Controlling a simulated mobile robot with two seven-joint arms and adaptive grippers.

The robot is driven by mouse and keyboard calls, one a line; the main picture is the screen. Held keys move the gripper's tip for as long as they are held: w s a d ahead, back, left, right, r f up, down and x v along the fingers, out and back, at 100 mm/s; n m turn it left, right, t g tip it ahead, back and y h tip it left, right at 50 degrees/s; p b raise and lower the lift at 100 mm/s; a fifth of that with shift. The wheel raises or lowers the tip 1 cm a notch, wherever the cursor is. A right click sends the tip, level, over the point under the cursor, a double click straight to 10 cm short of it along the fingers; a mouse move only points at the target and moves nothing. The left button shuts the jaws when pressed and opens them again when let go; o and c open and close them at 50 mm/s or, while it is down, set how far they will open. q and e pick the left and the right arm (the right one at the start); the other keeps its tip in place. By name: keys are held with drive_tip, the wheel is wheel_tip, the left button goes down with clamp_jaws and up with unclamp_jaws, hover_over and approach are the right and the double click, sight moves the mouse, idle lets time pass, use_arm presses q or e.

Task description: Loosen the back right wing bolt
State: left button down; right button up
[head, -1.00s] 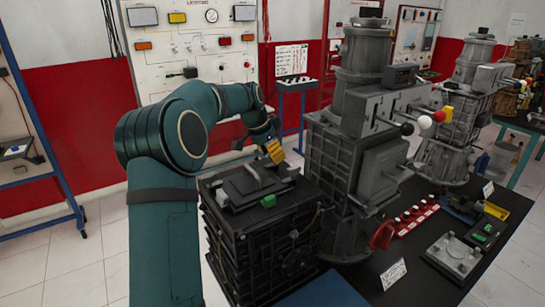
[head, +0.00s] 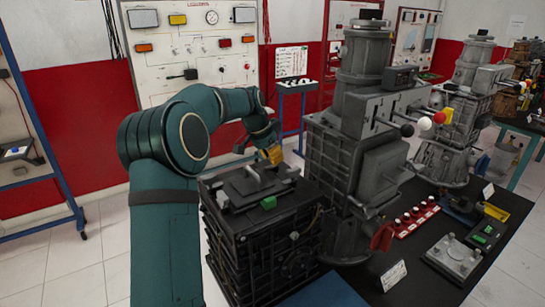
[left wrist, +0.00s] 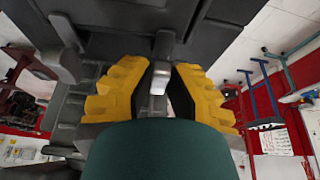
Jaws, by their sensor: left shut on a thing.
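A black ribbed engine unit (head: 262,245) stands on the floor side of the bench, with a dark grey cover (head: 237,185) and a raised bar on top. My left gripper (head: 274,155) has yellow fingers and reaches down at the back right corner of this top. In the left wrist view, the yellow fingers (left wrist: 160,80) stand on both sides of a small grey wing bolt (left wrist: 160,77) and are shut on it. Another grey wing bolt (left wrist: 65,62) shows to the left there, clear of the fingers. The bolt's lower part is hidden. My right gripper is not in view.
A tall grey machine (head: 350,150) with levers stands close to the right of the unit. A dark bench (head: 430,275) at the right carries a red strip (head: 412,216) of knobs and a metal plate (head: 455,257).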

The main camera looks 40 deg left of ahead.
use_arm(q)
drive_tip(key=shift+d+n, duration=0.1)
drive_tip(key=shift+n, duration=0.2)
drive_tip(key=n+y, duration=0.1)
drive_tip(key=n, duration=0.1)
drive_tip(key=shift+d+n, duration=0.15)
drive_tip(key=shift+n, duration=0.25)
drive_tip(key=n, duration=0.1)
drive_tip(key=n+y+p, duration=0.1)
drive_tip(key=n, duration=0.1)
drive_tip(key=n+y, duration=0.1)
drive_tip(key=n, duration=0.1)
drive_tip(key=shift+d+g+p, duration=0.25)
drive_tip(key=shift+g+p, duration=0.05)
drive_tip(key=shift+p, duration=0.1)
drive_tip(key=n, duration=0.2)
drive_tip(key=n+g+y+p, duration=0.1)
drive_tip(key=n, duration=0.2)
drive_tip(key=shift+w+d+y, duration=0.15)
drive_tip(key=shift+w+y, duration=0.05)
drive_tip(key=shift+y, duration=0.1)
drive_tip(key=n, duration=0.2)
drive_tip(key=n+g+p, duration=0.1)
drive_tip(key=n, duration=0.1)
drive_tip(key=shift+w+f+g+y, duration=0.1)
drive_tip(key=shift+g+y, duration=0.2)
drive_tip(key=shift+y, duration=0.1)
drive_tip(key=shift+n, duration=0.3)
